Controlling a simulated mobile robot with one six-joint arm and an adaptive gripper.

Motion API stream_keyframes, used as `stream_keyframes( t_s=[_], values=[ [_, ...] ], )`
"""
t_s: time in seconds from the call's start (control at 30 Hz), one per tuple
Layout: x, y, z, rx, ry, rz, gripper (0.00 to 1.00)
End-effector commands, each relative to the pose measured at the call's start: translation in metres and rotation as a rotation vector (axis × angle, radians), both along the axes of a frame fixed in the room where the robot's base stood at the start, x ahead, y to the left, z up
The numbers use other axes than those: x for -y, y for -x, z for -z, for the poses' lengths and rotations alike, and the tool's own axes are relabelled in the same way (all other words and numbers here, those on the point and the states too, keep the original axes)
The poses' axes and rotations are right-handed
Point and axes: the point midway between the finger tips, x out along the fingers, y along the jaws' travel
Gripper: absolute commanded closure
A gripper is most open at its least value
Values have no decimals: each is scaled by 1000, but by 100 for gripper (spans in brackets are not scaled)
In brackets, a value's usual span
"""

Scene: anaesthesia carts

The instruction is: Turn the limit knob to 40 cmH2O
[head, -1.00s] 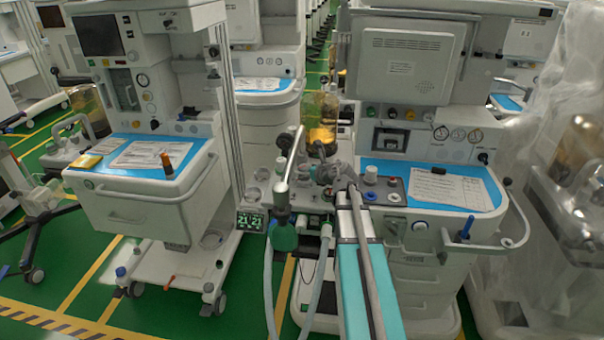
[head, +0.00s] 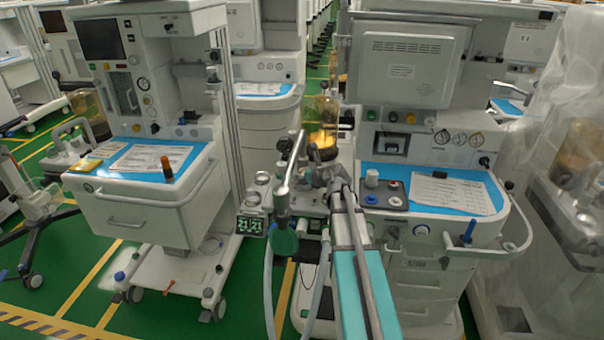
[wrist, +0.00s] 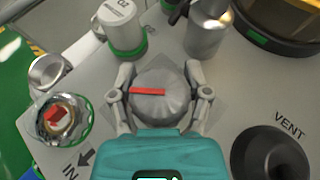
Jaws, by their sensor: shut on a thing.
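The grey round limit knob (wrist: 162,105) sits in the middle of the wrist view, with a red pointer bar across its top. The bar lies nearly level in the picture and points left. My gripper (wrist: 160,90) is shut on the knob, with one finger on its left side and one on its right. No scale numbers can be read around the knob; its lower edge is hidden by my teal gripper body. In the head view my gripper is among the metal fittings left of the right cart's blue top, too small to make out its fingers.
In the wrist view, a black round port marked VENT (wrist: 270,155) is at lower right, and a clear-topped valve with a red part (wrist: 58,118) is at left. A grey cylinder (wrist: 207,30) stands behind. In the head view, a bent metal pipe (head: 290,165) rises beside my arm.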

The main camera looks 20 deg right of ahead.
Motion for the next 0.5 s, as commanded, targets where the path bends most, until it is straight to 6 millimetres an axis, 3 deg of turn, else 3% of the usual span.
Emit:
stream_keyframes(
  t_s=[0.03,0.1,0.5],
  values=[
    [0,0,0,0,0,0,76],
    [0,0,0,0,0,0,85],
    [1,1,1,-6,1,110,85]
  ],
)
